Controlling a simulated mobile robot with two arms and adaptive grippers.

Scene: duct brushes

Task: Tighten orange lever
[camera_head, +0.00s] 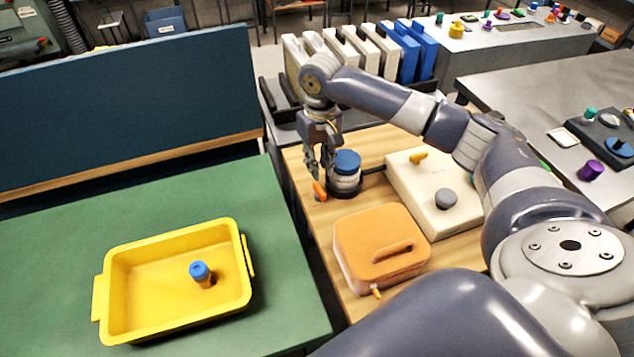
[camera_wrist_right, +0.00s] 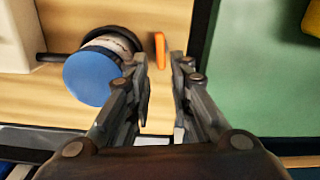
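The orange lever (camera_head: 319,189) stands at the left edge of the wooden table, beside a blue-capped jar (camera_head: 346,172) in a dark holder. In the right wrist view the lever (camera_wrist_right: 160,50) is a short orange bar just beyond my fingertips, and the jar's blue cap (camera_wrist_right: 91,77) is to its left. My right gripper (camera_head: 319,168) points down at the lever from above. In the wrist view its fingers (camera_wrist_right: 160,72) are apart with nothing between them. Whether a fingertip touches the lever is unclear. My left gripper is not in view.
An orange box (camera_head: 375,228) with a slot and a cream box (camera_head: 440,190) with a grey knob sit on the wooden table (camera_head: 300,160). A yellow tray (camera_head: 120,270) holding a blue-capped bottle (camera_head: 201,273) is on the green table (camera_head: 270,320) at left.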

